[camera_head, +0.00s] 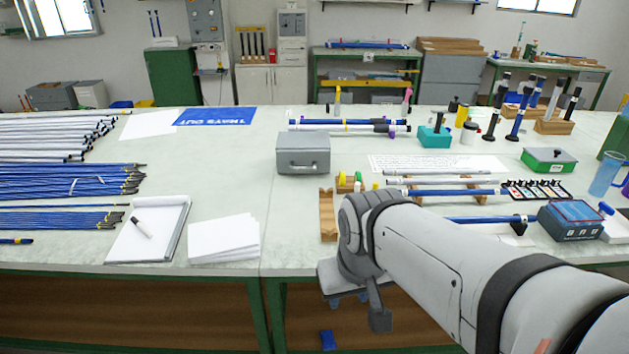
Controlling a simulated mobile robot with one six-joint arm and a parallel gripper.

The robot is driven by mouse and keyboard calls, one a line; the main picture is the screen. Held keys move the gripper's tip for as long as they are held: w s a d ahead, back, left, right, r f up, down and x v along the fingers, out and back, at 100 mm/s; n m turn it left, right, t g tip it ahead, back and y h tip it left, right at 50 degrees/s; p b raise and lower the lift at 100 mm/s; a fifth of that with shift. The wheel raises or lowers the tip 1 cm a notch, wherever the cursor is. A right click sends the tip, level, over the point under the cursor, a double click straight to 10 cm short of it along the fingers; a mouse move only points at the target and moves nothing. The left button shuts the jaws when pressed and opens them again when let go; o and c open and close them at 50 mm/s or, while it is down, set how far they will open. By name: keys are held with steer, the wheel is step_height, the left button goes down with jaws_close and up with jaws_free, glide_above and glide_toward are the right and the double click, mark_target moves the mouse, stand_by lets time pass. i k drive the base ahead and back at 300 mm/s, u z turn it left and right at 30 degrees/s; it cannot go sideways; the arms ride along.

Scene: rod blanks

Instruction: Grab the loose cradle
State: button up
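A wooden piece (327,216) that could be the loose cradle lies on the front of the bench, just left of my arm. Its right side is close to or behind my wrist, and I cannot be sure it is the cradle. My gripper (348,299) hangs low in front of the bench edge, below and slightly right of that piece. Small blue parts show at its lower end. Its fingers are too small and too hidden to tell whether they are open, and I see nothing clearly held.
Rods (455,193) lie right of my arm, beside a dark blue box (570,220). A grey metal box (303,153) stands behind the wooden piece. White paper (224,239) and a notepad (150,229) lie left. A small blue object (328,340) shows below the bench front.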

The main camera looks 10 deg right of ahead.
mark_target(328, 212)
steer(key=u, duration=0.05)
steer(key=i, duration=1)
steer(key=z, duration=0.05)
